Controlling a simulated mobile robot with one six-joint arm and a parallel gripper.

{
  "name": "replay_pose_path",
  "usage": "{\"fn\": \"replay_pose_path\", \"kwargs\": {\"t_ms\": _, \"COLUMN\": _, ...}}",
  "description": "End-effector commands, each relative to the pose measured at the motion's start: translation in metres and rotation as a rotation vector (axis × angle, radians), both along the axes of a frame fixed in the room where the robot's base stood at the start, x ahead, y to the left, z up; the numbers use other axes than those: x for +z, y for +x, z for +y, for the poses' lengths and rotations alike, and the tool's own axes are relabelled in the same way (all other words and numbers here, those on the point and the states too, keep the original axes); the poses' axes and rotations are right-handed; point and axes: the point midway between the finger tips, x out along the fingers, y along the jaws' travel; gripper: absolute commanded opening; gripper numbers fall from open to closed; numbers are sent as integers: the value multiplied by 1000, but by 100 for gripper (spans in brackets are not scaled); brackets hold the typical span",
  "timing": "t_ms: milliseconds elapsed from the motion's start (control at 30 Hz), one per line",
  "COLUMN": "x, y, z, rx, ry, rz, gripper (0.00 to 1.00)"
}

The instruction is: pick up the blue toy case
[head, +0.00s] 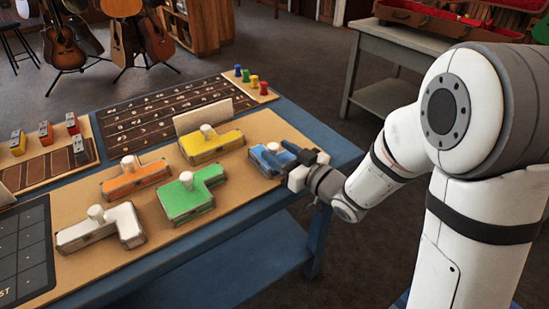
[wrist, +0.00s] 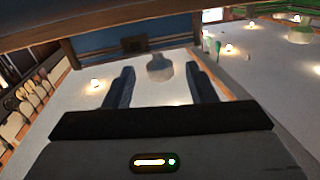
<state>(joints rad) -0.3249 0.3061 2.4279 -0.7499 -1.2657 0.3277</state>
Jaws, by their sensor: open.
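The blue toy case (head: 262,162) lies at the right end of the tan board, with a pale knob on top; my gripper covers its right part in the head view. My gripper (head: 285,156) is low over that right side, its dark fingers close to the knob. I cannot tell whether the fingers touch the case body.
Yellow (head: 212,146), green (head: 191,194), orange (head: 136,180) and white (head: 101,228) cases with knobs lie on the tan board (head: 245,210) to the left. Small coloured pegs (head: 254,82) stand behind. The blue table (head: 344,152) ends near my arm.

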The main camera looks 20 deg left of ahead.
Motion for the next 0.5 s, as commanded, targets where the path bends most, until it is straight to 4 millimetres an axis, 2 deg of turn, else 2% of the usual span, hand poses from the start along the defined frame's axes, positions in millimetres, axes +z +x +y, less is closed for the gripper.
{"fn": "replay_pose_path", "kwargs": {"t_ms": 33, "x": -2, "y": 3, "z": 8, "rx": 2, "ry": 1, "rz": 1, "gripper": 51}}
{"fn": "replay_pose_path", "kwargs": {"t_ms": 200, "x": -1, "y": 14, "z": 22, "rx": -4, "ry": 0, "rz": 0, "gripper": 51}}
{"fn": "replay_pose_path", "kwargs": {"t_ms": 467, "x": -1, "y": 16, "z": 23, "rx": -7, "ry": 0, "rz": 0, "gripper": 51}}
{"fn": "replay_pose_path", "kwargs": {"t_ms": 500, "x": -1, "y": 16, "z": 23, "rx": -7, "ry": 0, "rz": 0, "gripper": 47}}
